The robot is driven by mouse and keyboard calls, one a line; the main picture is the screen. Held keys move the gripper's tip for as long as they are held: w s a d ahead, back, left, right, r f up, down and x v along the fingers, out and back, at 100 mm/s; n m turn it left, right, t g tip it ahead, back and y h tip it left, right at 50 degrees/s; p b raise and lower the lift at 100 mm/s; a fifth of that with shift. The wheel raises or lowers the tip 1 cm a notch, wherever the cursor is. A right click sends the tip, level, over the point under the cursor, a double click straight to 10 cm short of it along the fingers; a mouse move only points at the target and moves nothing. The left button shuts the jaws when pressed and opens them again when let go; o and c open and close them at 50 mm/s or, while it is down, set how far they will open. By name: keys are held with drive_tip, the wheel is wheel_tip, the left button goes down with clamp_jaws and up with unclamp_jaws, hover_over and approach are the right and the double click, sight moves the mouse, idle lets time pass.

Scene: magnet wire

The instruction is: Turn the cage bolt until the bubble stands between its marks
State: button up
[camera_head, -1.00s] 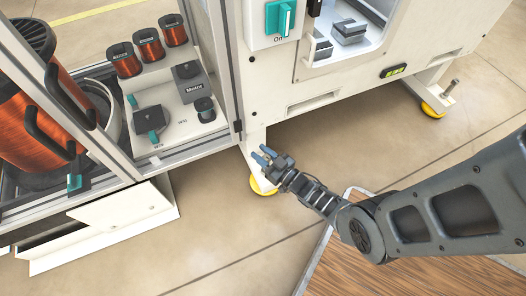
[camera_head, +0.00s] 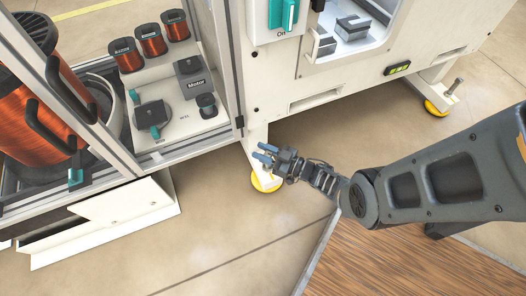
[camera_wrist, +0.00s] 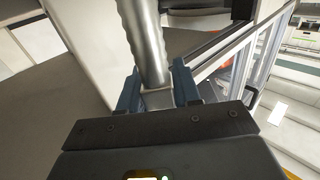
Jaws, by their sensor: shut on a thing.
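The cage bolt (camera_wrist: 145,40) is a grey metal rod with a ridged upper part and a squared lower end, seen in the wrist view. My gripper (camera_wrist: 157,90) is shut on that squared end, one blue finger on each side. In the head view my gripper (camera_head: 265,153) is at the machine's near left leg, just above a yellow foot (camera_head: 266,182); there the gripper hides the bolt. The bubble level (camera_head: 397,68) is a black case with a yellow-green vial on the machine's front, right of the gripper. The bubble's place between the marks is too small to tell.
A glazed cabinet with copper wire spools (camera_head: 150,40) stands at the left, an open white panel (camera_head: 120,205) below it. A second bolt (camera_head: 454,87) stands over another yellow foot (camera_head: 436,107) at the right. A wooden surface (camera_head: 410,265) is at lower right. Floor between is clear.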

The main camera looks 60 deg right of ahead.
sight(271, 156)
drive_tip(key=o, duration=1)
drive_tip(key=shift+c, duration=0.2)
drive_tip(key=shift+s, duration=0.1)
drive_tip(key=s, duration=0.2)
drive_tip(key=s+p, duration=0.1)
drive_tip(key=s, duration=0.3)
drive_tip(key=shift+s+d, duration=0.3)
drive_tip(key=shift+d, duration=0.1)
drive_tip(key=shift+s, duration=0.5)
drive_tip(key=shift+a, duration=0.1)
